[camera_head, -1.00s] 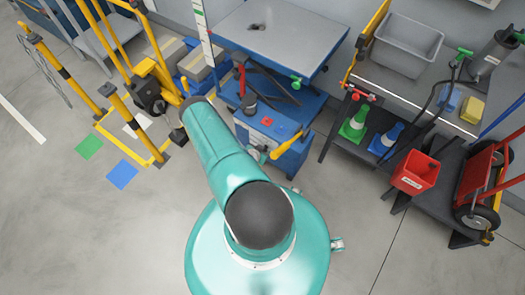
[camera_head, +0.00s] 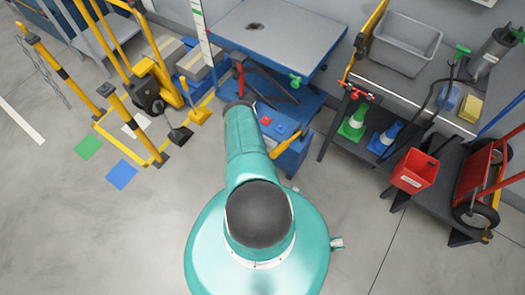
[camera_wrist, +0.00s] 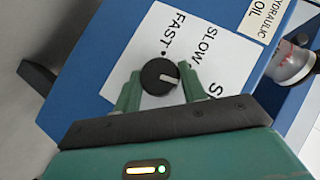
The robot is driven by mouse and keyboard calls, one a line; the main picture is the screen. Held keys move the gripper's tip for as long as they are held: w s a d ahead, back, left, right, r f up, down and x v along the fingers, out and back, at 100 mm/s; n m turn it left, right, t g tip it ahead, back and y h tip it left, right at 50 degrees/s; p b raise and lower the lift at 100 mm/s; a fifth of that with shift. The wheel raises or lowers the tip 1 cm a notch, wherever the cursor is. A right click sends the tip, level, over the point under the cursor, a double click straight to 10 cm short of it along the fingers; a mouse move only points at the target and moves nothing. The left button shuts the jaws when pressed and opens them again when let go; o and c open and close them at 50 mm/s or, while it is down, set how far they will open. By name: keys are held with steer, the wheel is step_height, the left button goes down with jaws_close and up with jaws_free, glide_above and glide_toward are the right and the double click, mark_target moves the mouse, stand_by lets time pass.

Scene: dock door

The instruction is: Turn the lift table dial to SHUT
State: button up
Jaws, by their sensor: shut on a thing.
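The lift table dial (camera_wrist: 160,77) is a round black knob with a white pointer line, on a white label (camera_wrist: 205,50) on a blue housing. The label reads FAST, SLOW and a third word starting with S, mostly hidden by my gripper. The pointer aims right, roughly toward that S. My gripper (camera_wrist: 159,84) has its teal fingers on both sides of the knob and is shut on it. In the head view the lift table (camera_head: 262,30) has a grey top and blue base; my arm hides the dial there.
A HYDRAULIC OIL label (camera_wrist: 265,18) and a glass-and-metal fitting (camera_wrist: 292,65) sit right of the dial. In the head view, a yellow handle (camera_head: 285,145) and red button (camera_head: 266,120) are beside my arm. A workbench (camera_head: 405,85) stands right; yellow posts (camera_head: 60,70) stand left.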

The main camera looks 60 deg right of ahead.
steer(key=shift+f+m+t+h, duration=0.1)
steer(key=shift+m+t+h, duration=0.2)
steer(key=shift+m+t, duration=0.3)
steer(key=o, duration=1)
steer(key=shift+c, duration=0.2)
